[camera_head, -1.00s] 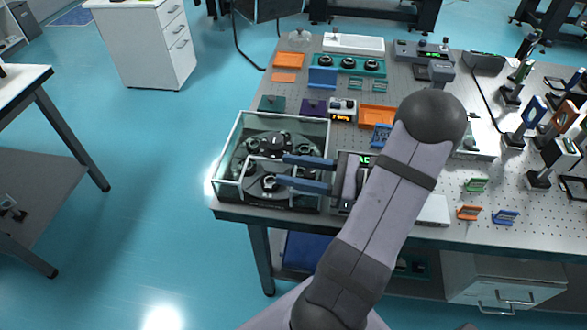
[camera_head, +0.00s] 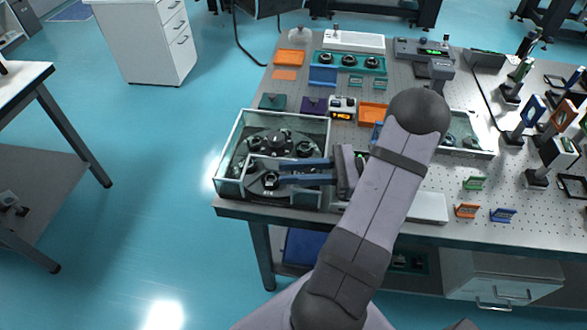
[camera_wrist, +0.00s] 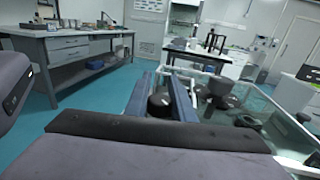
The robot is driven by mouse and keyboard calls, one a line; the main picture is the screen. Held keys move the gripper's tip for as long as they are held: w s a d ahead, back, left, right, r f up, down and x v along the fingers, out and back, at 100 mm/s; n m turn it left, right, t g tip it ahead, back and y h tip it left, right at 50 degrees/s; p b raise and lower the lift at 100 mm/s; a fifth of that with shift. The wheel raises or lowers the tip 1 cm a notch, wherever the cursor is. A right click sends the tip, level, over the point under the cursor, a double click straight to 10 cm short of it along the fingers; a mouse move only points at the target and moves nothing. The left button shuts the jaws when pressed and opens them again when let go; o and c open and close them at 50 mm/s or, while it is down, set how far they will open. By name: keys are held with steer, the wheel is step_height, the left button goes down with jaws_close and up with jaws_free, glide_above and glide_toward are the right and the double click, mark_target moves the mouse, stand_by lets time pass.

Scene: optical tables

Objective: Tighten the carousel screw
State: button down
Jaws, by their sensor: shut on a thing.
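The carousel (camera_head: 252,150) is a dark round disc carrying several black knobs, inside an open-topped box with clear walls (camera_head: 228,132). My gripper (camera_head: 279,172) reaches into the box from the right with two long blue fingers. The carousel screw, a black knob (camera_head: 270,182), is at the fingertips near the box's front side. In the wrist view the black knob (camera_wrist: 160,104) sits between the two blue fingers (camera_wrist: 162,92), which are shut on it. The exact contact at the knob's sides is too small to tell.
The box stands at the table's front left corner. Clear walls surround the fingers. Green (camera_head: 272,101) and purple (camera_head: 312,105) trays and an orange tray (camera_head: 372,113) lie behind. Optics mounts fill the right side.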

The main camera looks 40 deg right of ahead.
mark_target(319, 172)
steer(key=c, duration=1.5)
jaws_free()
steer(key=shift+d, duration=0.1)
steer(key=b+v, duration=0.1)
steer(key=v, duration=0.4)
steer(key=shift+s+d+f+b, duration=0.1)
steer(key=shift+s+d+b, duration=0.2)
steer(key=shift+b, duration=0.1)
steer(key=shift+s+d, duration=0.4)
steer(key=shift+d, duration=0.2)
